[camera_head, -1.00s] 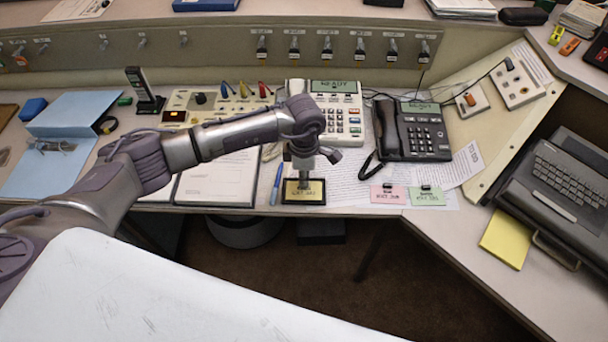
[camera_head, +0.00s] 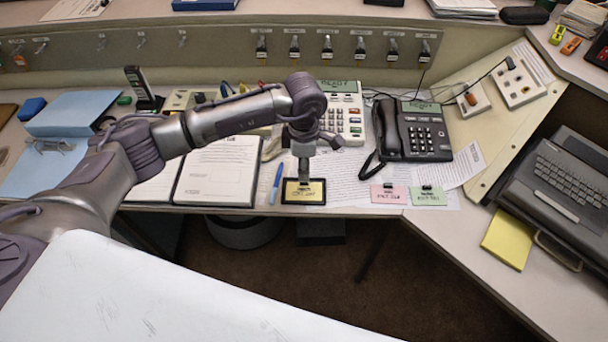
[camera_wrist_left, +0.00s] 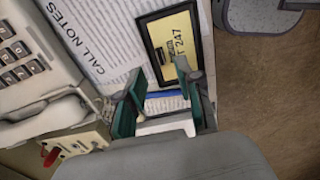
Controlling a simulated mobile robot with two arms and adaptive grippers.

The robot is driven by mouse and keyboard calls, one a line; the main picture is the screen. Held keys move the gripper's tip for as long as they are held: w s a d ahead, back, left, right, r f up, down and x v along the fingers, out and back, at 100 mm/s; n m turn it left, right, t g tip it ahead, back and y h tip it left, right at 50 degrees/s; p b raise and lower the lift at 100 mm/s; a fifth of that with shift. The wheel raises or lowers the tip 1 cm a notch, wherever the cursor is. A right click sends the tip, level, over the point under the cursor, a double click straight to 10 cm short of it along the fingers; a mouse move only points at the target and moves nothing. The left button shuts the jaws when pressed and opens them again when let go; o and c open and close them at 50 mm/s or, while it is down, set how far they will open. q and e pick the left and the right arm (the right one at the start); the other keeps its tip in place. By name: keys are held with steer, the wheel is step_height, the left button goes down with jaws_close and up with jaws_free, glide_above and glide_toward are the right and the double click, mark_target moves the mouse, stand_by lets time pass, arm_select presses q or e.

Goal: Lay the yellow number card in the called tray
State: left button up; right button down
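The yellow number card (camera_head: 304,196), with a dark clip on it, lies inside a small black-rimmed tray (camera_head: 284,192) at the desk's front edge. The card also shows in the wrist view (camera_wrist_left: 185,38), framed by the black tray rim (camera_wrist_left: 151,38). My left gripper (camera_head: 303,178) hangs just above the tray's back side, pointing down. In the wrist view its green-padded fingers (camera_wrist_left: 158,100) are spread apart with nothing between them, and the card lies beyond the fingertips. My right gripper is not in view.
A pink card (camera_head: 388,197) and a green card (camera_head: 428,198) lie to the right on printed sheets. A blue pen (camera_head: 277,183) and an open binder (camera_head: 219,172) lie to the left. A black phone (camera_head: 412,132) stands behind, right. The desk edge is close in front.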

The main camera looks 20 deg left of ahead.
arm_select(q)
step_height(320, 180, up, 8)
steer(key=b, duration=0.1)
steer(key=shift+f, duration=0.25)
